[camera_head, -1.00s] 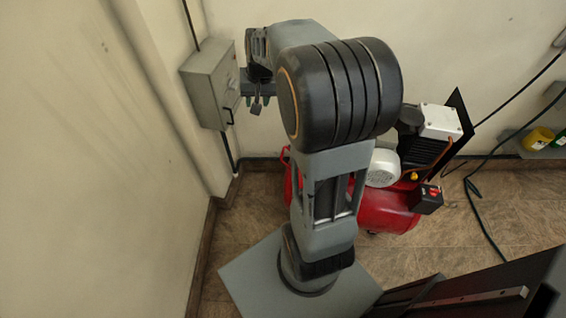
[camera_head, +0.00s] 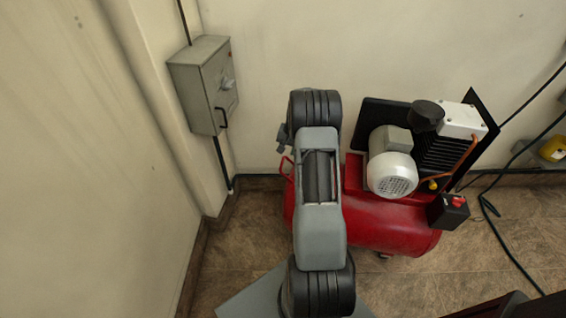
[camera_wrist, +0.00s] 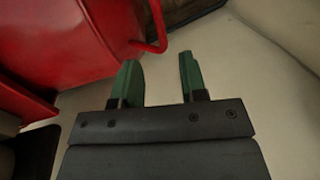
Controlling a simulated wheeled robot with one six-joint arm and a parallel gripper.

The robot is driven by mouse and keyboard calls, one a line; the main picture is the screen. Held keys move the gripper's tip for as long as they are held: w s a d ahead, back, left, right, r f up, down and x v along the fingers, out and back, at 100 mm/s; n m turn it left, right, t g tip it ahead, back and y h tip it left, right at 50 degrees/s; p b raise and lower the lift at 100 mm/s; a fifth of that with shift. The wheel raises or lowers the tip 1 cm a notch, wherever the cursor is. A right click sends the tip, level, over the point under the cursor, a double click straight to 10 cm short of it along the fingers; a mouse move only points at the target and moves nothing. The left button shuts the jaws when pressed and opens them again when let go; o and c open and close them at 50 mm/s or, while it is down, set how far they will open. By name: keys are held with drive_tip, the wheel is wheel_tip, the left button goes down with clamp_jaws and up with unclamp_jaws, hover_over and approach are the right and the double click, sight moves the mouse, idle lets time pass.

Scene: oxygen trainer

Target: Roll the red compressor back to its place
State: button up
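The red compressor (camera_head: 385,226) stands on the tiled floor near the back wall, with a white-grey motor and a black pump head on top. Its red handle (camera_head: 286,167) sticks out at the left end, partly behind my arm. In the wrist view the red tank (camera_wrist: 60,40) fills the upper left, and the handle (camera_wrist: 160,30) curves down just beyond the fingers. My gripper (camera_wrist: 158,82) has its two green fingers apart, with nothing between them. The handle lies ahead of the gap, apart from the fingers. In the head view my arm hides the fingers.
A grey wall box (camera_head: 203,84) with a handle hangs on the left wall. A black cable (camera_head: 487,207) runs down to the floor on the right. A yellow item (camera_head: 553,148) is at the right edge.

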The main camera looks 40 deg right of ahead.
sight(283, 162)
drive_tip(key=b+x, duration=0.1)
drive_tip(key=x, duration=0.6)
drive_tip(key=shift+f, duration=0.15)
clamp_jaws()
idle(0.3)
